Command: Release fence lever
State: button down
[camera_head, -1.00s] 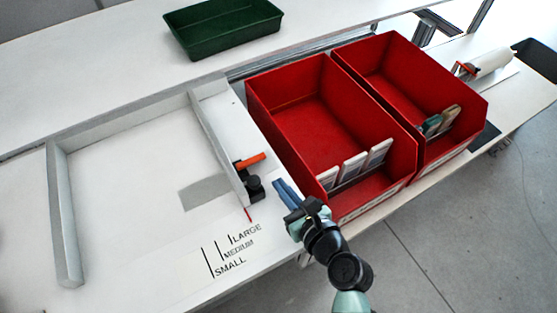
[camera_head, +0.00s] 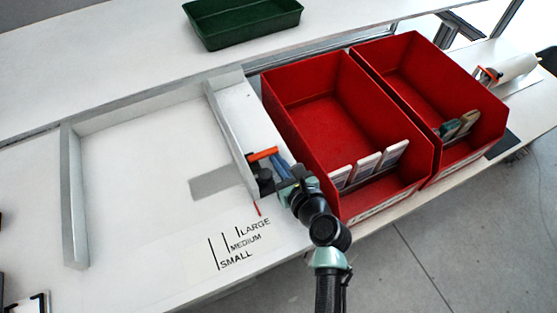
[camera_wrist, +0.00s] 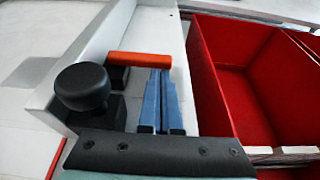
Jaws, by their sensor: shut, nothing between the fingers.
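The orange fence lever (camera_head: 263,153) sits on a black base on the movable fence (camera_head: 230,138). In the wrist view the lever (camera_wrist: 139,59) lies crosswise, with a black round knob (camera_wrist: 83,87) to its left and nearer. My gripper (camera_head: 281,162) has blue fingers, shut together with nothing between them. In the wrist view the fingertips of my gripper (camera_wrist: 160,72) are at the lever's right end; I cannot tell whether they touch it. A red pointer (camera_head: 257,209) sits beside the printed scale marked SMALL, MEDIUM, LARGE (camera_head: 243,242).
Two red bins (camera_head: 306,90) stand right of the fence, close to my gripper, with pale cards in the nearer one. A dark green tray (camera_head: 243,22) is at the back. The table left of the fence is mostly clear, with a grey patch (camera_head: 217,181).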

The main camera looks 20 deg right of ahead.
aim_at(274, 152)
jog(key=shift+r+n+h+p, duration=0.3)
jog(key=shift+r+n+p, duration=0.15)
jog(key=shift+p, duration=0.25)
jog(key=shift+d+r+n+h+p, duration=0.1)
jog(key=shift+r+n+h+p, duration=0.25)
jog(key=shift+n+p, duration=0.25)
jog(key=shift+r+n+h+p, duration=0.55)
jog(key=shift+r+n+p, duration=0.35)
jog(key=shift+n+p, duration=0.3)
jog(key=shift+a+r+p, duration=0.4)
jog(key=shift+r+p, duration=0.2)
jog(key=shift+p, duration=0.35)
jog(key=shift+a+r+p, duration=0.15)
jog(key=shift+a+p, duration=0.05)
jog(key=shift+p, duration=0.2)
jog(key=v, duration=1.3)
jog(key=shift+f, duration=0.25)
